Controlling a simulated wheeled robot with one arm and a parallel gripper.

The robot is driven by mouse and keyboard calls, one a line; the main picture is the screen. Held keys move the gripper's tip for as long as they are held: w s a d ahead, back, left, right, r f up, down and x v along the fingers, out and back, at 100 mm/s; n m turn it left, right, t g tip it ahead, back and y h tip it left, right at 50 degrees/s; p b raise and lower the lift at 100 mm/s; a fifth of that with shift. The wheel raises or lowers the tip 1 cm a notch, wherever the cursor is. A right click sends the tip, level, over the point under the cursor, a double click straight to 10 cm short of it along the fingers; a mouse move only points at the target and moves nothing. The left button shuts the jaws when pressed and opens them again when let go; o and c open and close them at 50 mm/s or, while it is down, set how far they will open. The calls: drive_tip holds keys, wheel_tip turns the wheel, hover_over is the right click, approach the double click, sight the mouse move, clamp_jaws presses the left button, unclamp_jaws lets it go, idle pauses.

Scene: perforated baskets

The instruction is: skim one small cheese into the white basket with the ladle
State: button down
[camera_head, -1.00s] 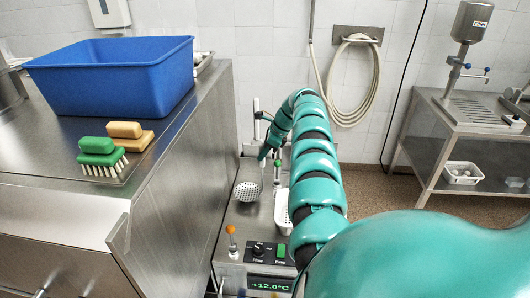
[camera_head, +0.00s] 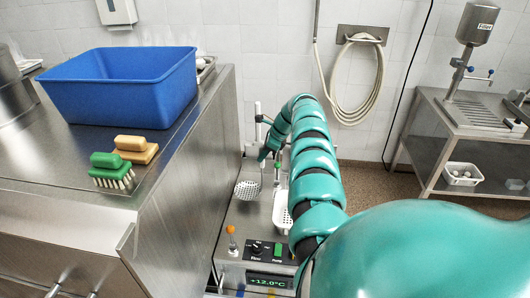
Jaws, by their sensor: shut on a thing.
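My gripper (camera_head: 264,157) is at the far end of my teal arm, small in the picture, shut on the thin upright handle of the ladle. The ladle's perforated round bowl (camera_head: 247,190) hangs over the steel unit, left of the white basket. The white basket (camera_head: 283,211) is perforated and stands beside my arm, which hides its right part. No small cheese can be made out in the ladle or in this basket.
A steel counter edge with a blue tub (camera_head: 120,88) and brushes (camera_head: 110,172) rises to the left. A control panel (camera_head: 268,249) reading +12.0°C is at the front. At right, a steel table (camera_head: 455,128) has another white basket (camera_head: 461,175) on its lower shelf.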

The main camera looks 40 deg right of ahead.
drive_tip(key=shift+r+p, duration=0.45)
drive_tip(key=shift+p, duration=0.25)
drive_tip(key=shift+r+b, duration=0.3)
drive_tip(key=shift+r, duration=0.5)
